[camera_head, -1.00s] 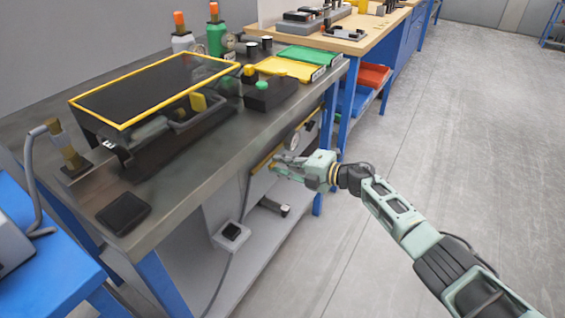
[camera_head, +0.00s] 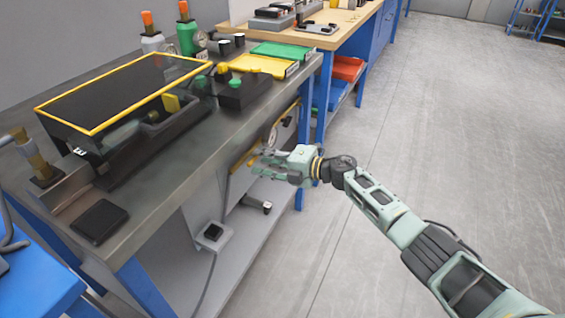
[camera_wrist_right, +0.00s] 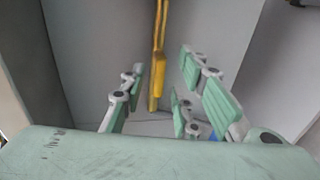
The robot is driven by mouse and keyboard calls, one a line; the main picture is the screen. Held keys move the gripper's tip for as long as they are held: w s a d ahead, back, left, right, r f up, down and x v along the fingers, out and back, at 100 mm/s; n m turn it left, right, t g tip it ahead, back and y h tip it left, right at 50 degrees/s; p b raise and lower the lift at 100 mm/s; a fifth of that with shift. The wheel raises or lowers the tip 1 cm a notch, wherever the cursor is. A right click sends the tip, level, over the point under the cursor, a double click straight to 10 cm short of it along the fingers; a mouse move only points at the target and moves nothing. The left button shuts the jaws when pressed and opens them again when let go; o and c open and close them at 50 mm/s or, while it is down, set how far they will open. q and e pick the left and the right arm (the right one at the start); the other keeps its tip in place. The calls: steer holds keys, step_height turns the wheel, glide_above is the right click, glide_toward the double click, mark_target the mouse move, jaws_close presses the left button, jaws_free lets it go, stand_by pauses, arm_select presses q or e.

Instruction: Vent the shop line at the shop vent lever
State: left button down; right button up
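A yellow bar, which looks like the shop vent lever (camera_head: 240,158), shows under the front edge of the workbench. In the right wrist view the yellow bar (camera_wrist_right: 159,62) hangs down in front of a grey panel, seen between my fingers. My right gripper (camera_head: 262,166) is open and empty in front of the bench, below its top, with its fingers pointing at the bar. In the wrist view its green-padded fingers (camera_wrist_right: 160,80) are spread to both sides of the bar; I cannot tell how far off the bar is. My left gripper is not in view.
The workbench top (camera_head: 165,180) carries a yellow-framed dark cover (camera_head: 120,92) and a black button box (camera_head: 242,92). A round gauge (camera_head: 275,136) sits under the edge. A lower shelf (camera_head: 240,238) lies below. The floor (camera_head: 450,130) at right is clear.

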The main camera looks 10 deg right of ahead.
steer(key=v, duration=1.1)
